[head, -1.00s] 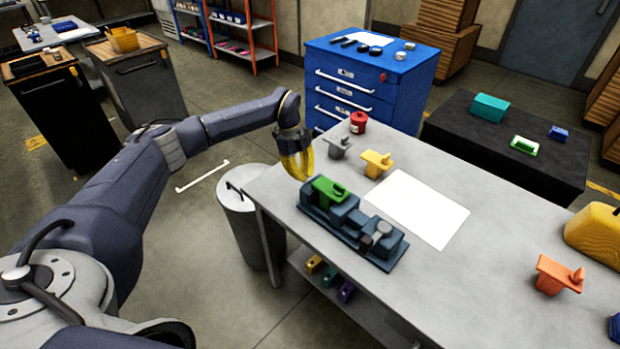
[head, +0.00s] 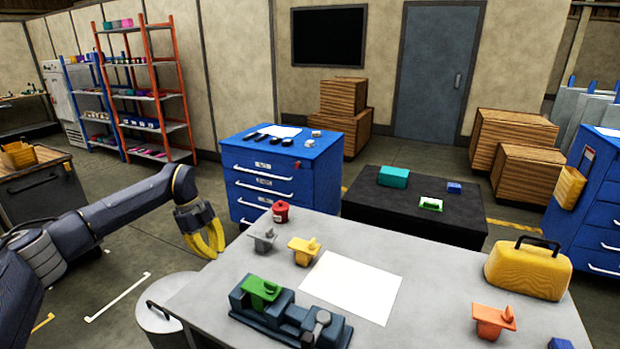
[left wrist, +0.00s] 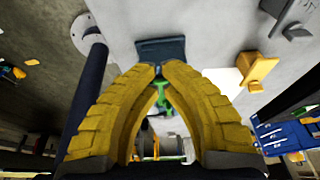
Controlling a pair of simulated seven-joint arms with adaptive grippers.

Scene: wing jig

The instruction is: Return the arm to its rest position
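My left gripper (head: 214,255) hangs in the air beyond the table's far left edge, fingers pointing down. In the left wrist view its yellow fingers (left wrist: 159,70) converge until their tips nearly meet, with nothing held between them. My left arm (head: 110,220) comes in from the left, bent at the elbow. The dark blue jig (head: 290,320) stands on the grey table with a green part (head: 262,287) seated on its left end. In the left wrist view the jig (left wrist: 160,46) lies beyond the fingertips. My right gripper is out of view.
The grey table (head: 225,270) carries a grey part (head: 263,240), a yellow part (head: 303,250), a red canister (head: 281,212), a white sheet (head: 352,287), an orange part (head: 492,321) and a yellow case (head: 528,268).

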